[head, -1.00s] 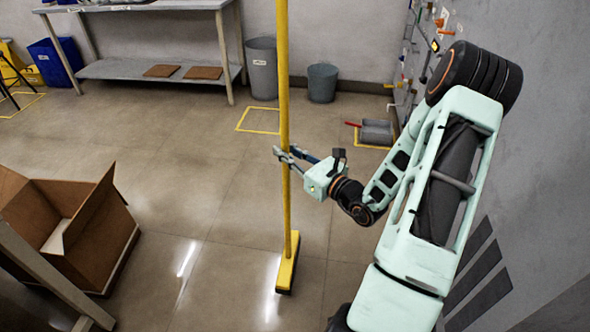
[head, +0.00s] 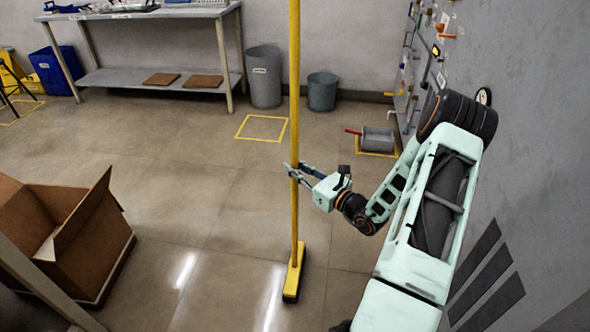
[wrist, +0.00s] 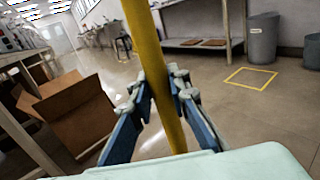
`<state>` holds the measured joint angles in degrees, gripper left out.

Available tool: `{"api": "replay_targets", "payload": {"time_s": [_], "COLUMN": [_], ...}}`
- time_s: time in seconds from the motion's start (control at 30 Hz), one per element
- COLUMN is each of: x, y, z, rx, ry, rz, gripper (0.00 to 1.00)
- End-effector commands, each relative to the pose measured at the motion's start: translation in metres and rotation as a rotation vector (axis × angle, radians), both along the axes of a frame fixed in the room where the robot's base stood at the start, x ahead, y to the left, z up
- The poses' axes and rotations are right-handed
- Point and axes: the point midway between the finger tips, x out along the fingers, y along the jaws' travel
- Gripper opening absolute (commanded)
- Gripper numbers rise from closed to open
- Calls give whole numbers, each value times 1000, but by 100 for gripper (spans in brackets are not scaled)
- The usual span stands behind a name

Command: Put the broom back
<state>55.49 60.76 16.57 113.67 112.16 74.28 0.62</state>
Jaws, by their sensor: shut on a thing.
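The yellow broom (head: 294,115) stands nearly upright in the middle of the head view. Its yellow head with dark bristles (head: 294,272) is low, at or just above the floor; I cannot tell if it touches. My gripper (head: 293,172) is shut on the broom's handle at about mid-height. In the wrist view the handle (wrist: 147,55) passes between my two fingers (wrist: 158,92). The top of the handle is out of view.
An empty yellow floor square (head: 262,128) lies ahead. A dustpan (head: 376,139) sits in another square by the right wall. Two grey bins (head: 264,78) (head: 322,92) and a table (head: 150,78) stand at the back. An open cardboard box (head: 85,245) is at left.

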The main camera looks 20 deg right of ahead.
Motion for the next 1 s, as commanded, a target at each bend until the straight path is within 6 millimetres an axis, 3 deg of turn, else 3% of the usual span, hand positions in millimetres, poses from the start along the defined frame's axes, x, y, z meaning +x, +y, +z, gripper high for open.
{"api": "replay_targets", "payload": {"time_s": [0.3, 0.33, 0.47, 0.8, 1.0], "x": [1, 0, 0, 0, -29], "y": [0, 0, 0, 0, -12], "z": [1, -1, -1, 3, 3], "rx": [-1, -2, -2, -2, -2], "ry": [-8, -2, -1, -2, 2], "rz": [0, -1, 0, -1, -4], "gripper": [0, 19, 33, 33, 33]}}
